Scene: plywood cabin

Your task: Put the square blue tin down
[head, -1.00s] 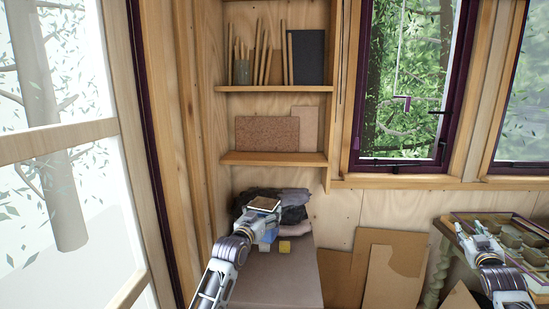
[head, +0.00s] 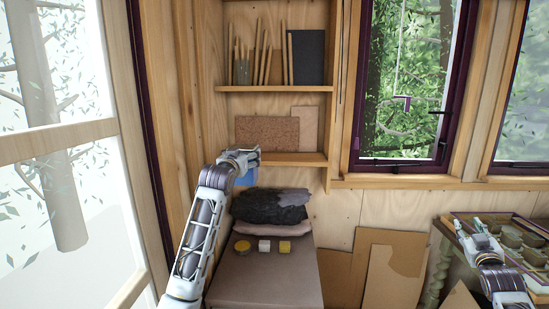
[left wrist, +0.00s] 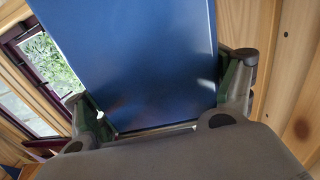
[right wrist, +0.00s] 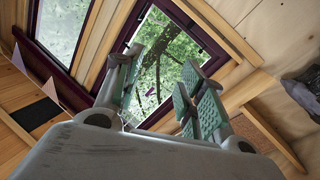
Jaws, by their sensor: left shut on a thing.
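The square blue tin (head: 247,177) is held up by my left gripper (head: 243,156), in front of the lower shelf and above the dark folded cloths. In the left wrist view the tin (left wrist: 140,60) fills the middle, with a finger of my left gripper (left wrist: 165,105) on each side of it. Most of the tin is hidden behind the gripper in the head view. My right gripper (head: 472,228) is open and empty at the right, near the tray table; its spread fingers show in the right wrist view (right wrist: 155,95).
Dark folded cloths (head: 270,207) lie on a low brown-topped surface (head: 265,285), with a round yellow tin (head: 242,247), a white block (head: 264,245) and a yellow block (head: 284,247) before them. The lower shelf (head: 300,159) holds a cork board (head: 267,133). The surface's front is clear.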

